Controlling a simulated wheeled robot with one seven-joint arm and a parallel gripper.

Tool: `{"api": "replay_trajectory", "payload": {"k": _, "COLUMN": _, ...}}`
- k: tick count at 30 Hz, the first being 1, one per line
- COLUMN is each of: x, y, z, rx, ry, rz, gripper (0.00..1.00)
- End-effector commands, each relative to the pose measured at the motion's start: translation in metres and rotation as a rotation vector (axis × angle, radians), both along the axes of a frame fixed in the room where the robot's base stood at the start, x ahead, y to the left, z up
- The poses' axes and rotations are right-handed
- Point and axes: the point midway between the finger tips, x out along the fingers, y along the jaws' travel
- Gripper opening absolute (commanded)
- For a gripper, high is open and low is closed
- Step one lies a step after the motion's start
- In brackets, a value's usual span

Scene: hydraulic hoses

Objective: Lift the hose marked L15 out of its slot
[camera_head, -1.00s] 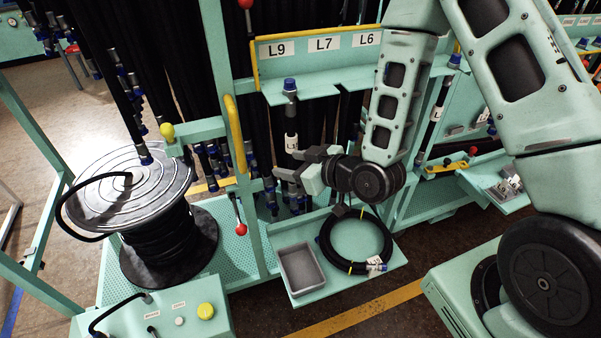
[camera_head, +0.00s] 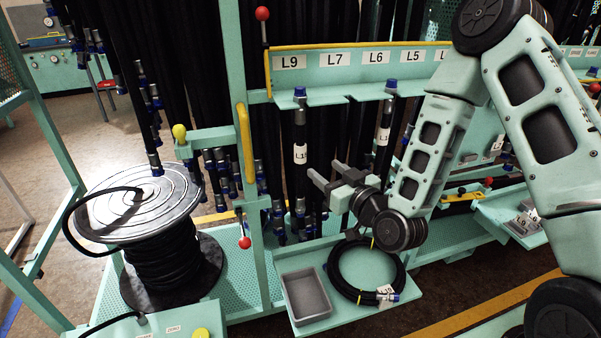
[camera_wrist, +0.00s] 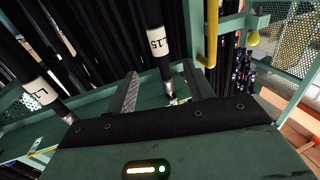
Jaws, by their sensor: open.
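The L15 hose (camera_wrist: 160,45) is black with a white label and hangs between the two finger lines in the wrist view. In the head view, the hose with a partly readable label (camera_head: 300,153) hangs from a blue-capped end at the rack's slotted shelf (camera_head: 330,87), below the L9 plate. My gripper (camera_head: 325,170) is open and empty, its fingers pointing left at this hose, just right of it. In the wrist view the open fingers (camera_wrist: 160,72) lie either side of its lower part. Whether the hose is within their reach cannot be told.
A second labelled hose (camera_head: 384,135) hangs to the right, behind my gripper. Below are a grey bin (camera_head: 306,296) and a coiled hose (camera_head: 364,292) on a tray. A yellow handle (camera_head: 244,145) and a hose reel (camera_head: 140,205) stand left.

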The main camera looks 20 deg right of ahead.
Motion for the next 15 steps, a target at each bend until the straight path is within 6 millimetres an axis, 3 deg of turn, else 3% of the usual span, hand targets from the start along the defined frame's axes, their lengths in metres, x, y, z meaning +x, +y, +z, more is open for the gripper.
{"api": "replay_trajectory", "payload": {"k": 1, "x": 0.002, "y": -0.001, "z": -0.006, "rx": -0.002, "ry": -0.004, "rz": -0.001, "gripper": 0.52}}
{"api": "replay_trajectory", "payload": {"k": 15, "x": 0.019, "y": 0.003, "z": -0.005, "rx": 0.001, "ry": -0.005, "rz": -0.001, "gripper": 0.52}}
